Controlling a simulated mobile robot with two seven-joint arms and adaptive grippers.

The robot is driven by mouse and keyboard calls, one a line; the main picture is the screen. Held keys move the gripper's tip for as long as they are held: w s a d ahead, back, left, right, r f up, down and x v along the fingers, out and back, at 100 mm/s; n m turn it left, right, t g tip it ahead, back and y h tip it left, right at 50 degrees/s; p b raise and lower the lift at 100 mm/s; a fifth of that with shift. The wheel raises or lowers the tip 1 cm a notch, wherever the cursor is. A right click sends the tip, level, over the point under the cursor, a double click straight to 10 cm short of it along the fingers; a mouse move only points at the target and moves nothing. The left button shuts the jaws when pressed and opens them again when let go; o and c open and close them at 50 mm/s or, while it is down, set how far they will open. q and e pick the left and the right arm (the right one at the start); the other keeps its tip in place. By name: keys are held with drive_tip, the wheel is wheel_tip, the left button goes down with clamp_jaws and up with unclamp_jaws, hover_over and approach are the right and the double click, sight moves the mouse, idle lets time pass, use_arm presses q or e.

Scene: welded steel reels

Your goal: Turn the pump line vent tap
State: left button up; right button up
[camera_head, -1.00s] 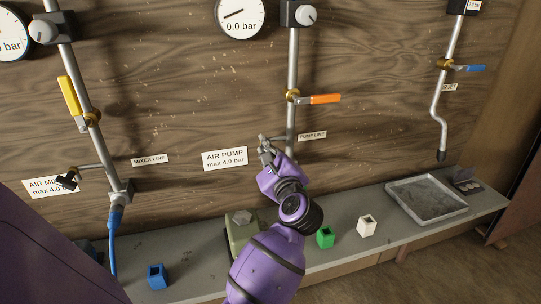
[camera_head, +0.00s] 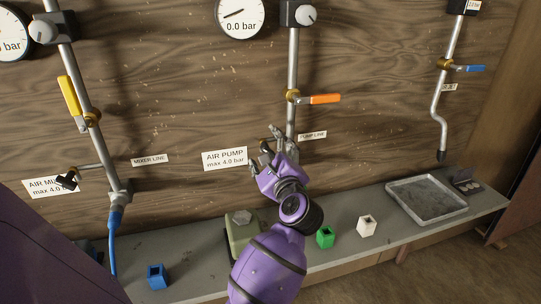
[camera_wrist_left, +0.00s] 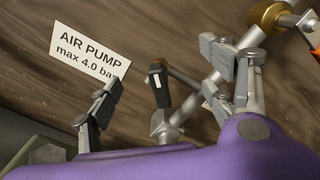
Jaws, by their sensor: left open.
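The pump line vent tap shows in the left wrist view as a dark lever (camera_wrist_left: 160,87) with a pale mark, on a short metal branch beside the pump pipe. In the head view the tap (camera_head: 266,147) is small and partly hidden by my gripper. My left gripper (camera_head: 264,150) is open in front of it. In the left wrist view its two fingers (camera_wrist_left: 168,90) stand apart on either side of the lever, with clear gaps. I cannot tell how deep the lever lies between them. The right gripper is out of view.
Above the tap, an orange-handled valve (camera_head: 318,99) sits on the pump pipe (camera_head: 292,65). The AIR PUMP label (camera_head: 225,159) is on the wall left of the gripper. Below, the shelf holds a green block (camera_head: 325,237), a white block (camera_head: 366,225) and a grey tray (camera_head: 428,198).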

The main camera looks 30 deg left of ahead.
use_arm(q)
drive_tip(key=o, duration=0.5)
drive_tip(key=shift+c, duration=0.2)
drive_tip(key=v, duration=0.7)
idle(0.4)
